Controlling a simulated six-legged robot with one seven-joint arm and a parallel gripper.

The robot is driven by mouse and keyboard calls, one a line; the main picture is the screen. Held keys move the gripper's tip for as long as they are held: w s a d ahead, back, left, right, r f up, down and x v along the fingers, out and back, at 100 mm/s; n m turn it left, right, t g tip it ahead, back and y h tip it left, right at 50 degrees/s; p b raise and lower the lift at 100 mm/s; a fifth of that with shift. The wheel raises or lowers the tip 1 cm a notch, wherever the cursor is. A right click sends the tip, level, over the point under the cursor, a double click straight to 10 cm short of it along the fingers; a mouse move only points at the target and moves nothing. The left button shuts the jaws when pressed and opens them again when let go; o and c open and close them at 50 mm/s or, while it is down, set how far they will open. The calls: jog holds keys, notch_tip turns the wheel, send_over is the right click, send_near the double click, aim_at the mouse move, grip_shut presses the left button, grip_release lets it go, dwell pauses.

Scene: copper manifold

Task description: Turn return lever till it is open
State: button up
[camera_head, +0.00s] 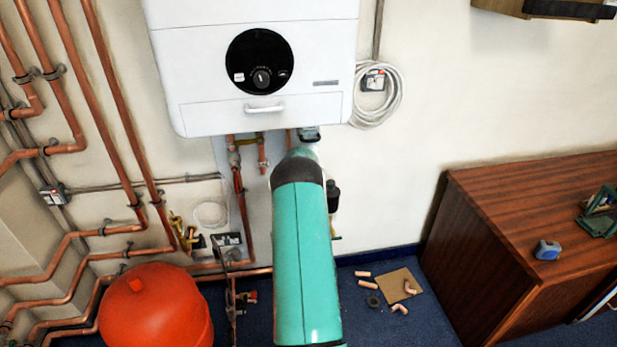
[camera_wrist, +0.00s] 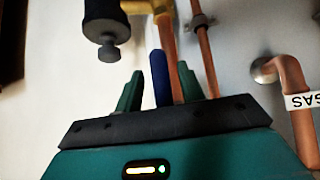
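A blue lever handle (camera_wrist: 159,78) shows in the wrist view, in front of a copper pipe. No label on it can be read, so I cannot confirm it is the return lever. My gripper (camera_wrist: 160,84) has its two green fingers on either side of the blue handle, with a visible gap on each side. The fingers are open and do not appear to touch it. Whether the handle is fully between them in depth is unclear. In the head view my teal arm covers the lever and the gripper's fingers.
The white boiler (camera_head: 258,65) hangs above. A black cylindrical fitting (camera_wrist: 102,30) hangs from brass beside the lever. A bent copper pipe (camera_wrist: 290,85) with a GAS label is at the right. A red tank (camera_head: 155,310) stands low left, a wooden cabinet (camera_head: 500,230) right.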

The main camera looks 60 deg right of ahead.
jog(key=v, duration=1.3)
jog(key=shift+s+r, duration=0.1)
jog(key=shift+r, duration=0.05)
